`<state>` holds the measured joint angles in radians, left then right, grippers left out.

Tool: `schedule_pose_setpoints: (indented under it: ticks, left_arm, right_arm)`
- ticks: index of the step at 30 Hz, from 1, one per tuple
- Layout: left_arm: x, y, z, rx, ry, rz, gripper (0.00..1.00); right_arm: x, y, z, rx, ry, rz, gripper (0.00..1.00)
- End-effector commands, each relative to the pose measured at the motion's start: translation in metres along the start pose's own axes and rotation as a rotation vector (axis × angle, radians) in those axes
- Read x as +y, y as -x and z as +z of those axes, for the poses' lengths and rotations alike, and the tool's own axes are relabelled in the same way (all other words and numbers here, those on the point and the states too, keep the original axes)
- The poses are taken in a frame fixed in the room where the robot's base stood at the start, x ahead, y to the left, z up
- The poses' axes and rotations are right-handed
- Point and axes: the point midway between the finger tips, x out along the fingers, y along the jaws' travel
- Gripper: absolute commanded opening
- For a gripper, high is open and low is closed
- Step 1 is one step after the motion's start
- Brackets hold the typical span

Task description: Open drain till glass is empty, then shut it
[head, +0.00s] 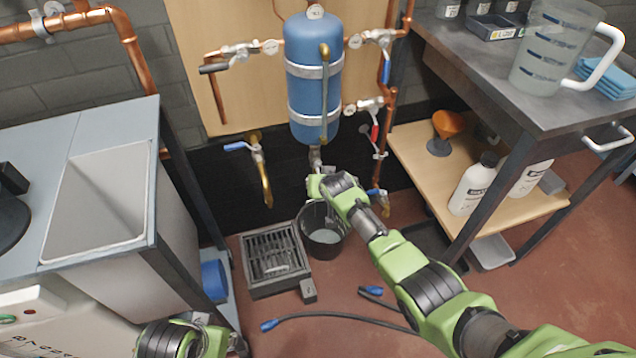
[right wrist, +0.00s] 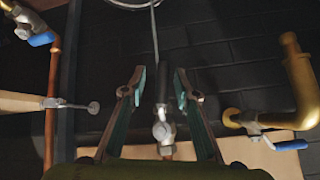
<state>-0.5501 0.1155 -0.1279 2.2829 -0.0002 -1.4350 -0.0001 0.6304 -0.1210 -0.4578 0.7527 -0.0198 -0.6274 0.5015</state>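A blue tank (head: 314,85) hangs on the wooden board, with a narrow brass-coloured upright sight tube (head: 324,95) on its front. I cannot tell the level in it. A drain valve (head: 315,157) sits under the tank. In the right wrist view the silver valve with its dark upper part (right wrist: 163,130) stands between the fingers of my right gripper (right wrist: 159,76), which are open and apart from it. A thin pale line (right wrist: 154,35) runs from it; I cannot tell if it is water. A dark bucket (head: 322,240) stands below. My left gripper (head: 182,342) is cut off at the bottom edge.
A brass outlet with a blue lever (head: 256,150) is left of the drain; it also shows in the right wrist view (right wrist: 300,90). A floor grate (head: 272,260) lies beside the bucket. A sink (head: 100,205) is left, a bench with a jug (head: 550,50) right. A cable (head: 340,315) crosses the floor.

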Motion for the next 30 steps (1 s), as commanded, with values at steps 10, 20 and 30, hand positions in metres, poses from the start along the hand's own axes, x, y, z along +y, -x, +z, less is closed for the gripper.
schedule_pose_setpoints:
  ticks: [10, 20, 30]
  left_arm:
    - [0.001, 0.000, 0.001, -0.002, -0.001, 0.001, 0.27]
    - [0.000, 0.000, 0.000, -0.001, -0.001, 0.000, 0.27]
    - [0.000, 0.000, 0.000, -0.001, -0.001, 0.000, 0.27]
  right_arm:
    - [-0.002, 0.007, -0.001, 0.003, -0.001, -0.004, 0.28]
    - [-0.001, 0.043, -0.001, 0.004, -0.002, -0.003, 0.28]
    - [0.000, 0.091, 0.000, 0.002, 0.000, -0.001, 0.28]
